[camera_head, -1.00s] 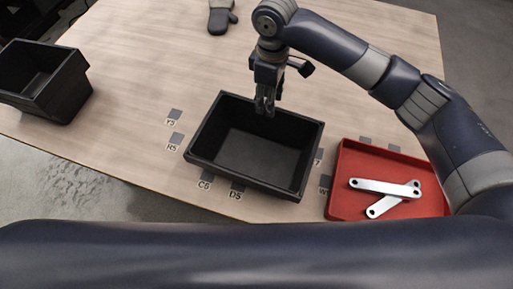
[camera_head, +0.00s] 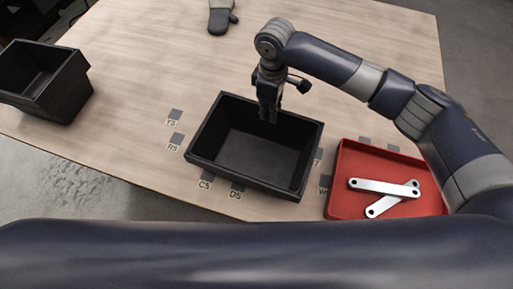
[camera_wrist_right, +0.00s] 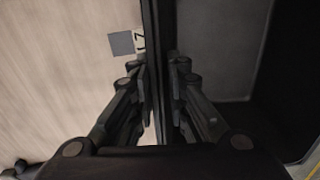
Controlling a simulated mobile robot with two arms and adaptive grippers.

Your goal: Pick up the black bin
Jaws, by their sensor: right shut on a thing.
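A black bin (camera_head: 205,161), open at the top and empty, stands in the middle of the wooden table in the head view. My right gripper (camera_head: 269,115) is at its far wall, pointing down. In the right wrist view the bin's wall (camera_wrist_right: 153,40) runs between the two fingers of my right gripper (camera_wrist_right: 160,95), which are shut on it, with one finger inside the bin and one outside. The bin appears to rest on the table. My left gripper is not in view.
A red tray (camera_head: 338,200) with pale metal brackets (camera_head: 384,187) sits right of the bin. A dark glove (camera_head: 220,17) lies at the back. Grey labelled squares (camera_head: 175,140) surround the bin.

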